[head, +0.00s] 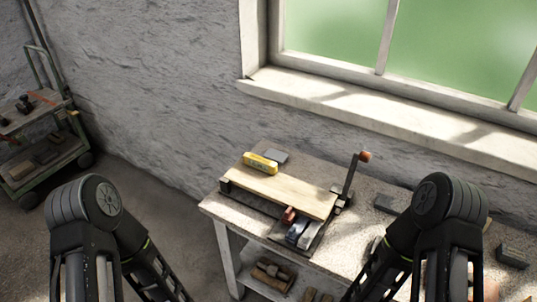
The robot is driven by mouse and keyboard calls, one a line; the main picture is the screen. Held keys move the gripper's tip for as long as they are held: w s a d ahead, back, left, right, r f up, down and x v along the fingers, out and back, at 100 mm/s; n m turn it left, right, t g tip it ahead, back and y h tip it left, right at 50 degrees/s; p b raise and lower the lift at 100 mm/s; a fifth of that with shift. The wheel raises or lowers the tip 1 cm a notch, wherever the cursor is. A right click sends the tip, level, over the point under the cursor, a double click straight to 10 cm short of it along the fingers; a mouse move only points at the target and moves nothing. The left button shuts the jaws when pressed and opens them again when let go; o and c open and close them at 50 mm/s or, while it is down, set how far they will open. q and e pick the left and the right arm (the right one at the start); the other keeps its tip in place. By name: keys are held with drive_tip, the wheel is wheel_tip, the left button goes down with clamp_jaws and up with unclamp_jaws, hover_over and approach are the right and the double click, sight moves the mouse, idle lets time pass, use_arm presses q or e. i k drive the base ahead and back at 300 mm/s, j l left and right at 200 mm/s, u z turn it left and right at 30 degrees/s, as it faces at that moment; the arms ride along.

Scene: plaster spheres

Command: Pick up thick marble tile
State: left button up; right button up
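I cannot tell for sure which thing is the thick marble tile. A flat grey piece (277,155) lies behind a yellow block at the back of the workbench. A darker grey slab (390,204) lies on the bench right of the lever, and a grey block (512,257) sits at the far right. Both of my arms reach in from the bottom, one at the left and one at the right. Their forearms run out of the bottom of the head view, so neither gripper shows. My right arm hides part of the bench's right side.
Behind are a wall and window sill (390,112). A cart (45,150) stands far left.

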sight(277, 157)
drive_tip(key=i+j, duration=0.2)
drive_tip(key=j, duration=0.25)
drive_tip(key=i+j+u, duration=0.1)
drive_tip(key=j, duration=0.3)
drive_tip(key=i+j, duration=0.3)
drive_tip(key=j, duration=0.15)
drive_tip(key=i+j, duration=0.2)
drive_tip(key=j, duration=0.2)
drive_tip(key=i+j+u, duration=0.1)
drive_tip(key=i+j, duration=0.15)
drive_tip(key=j, duration=0.15)
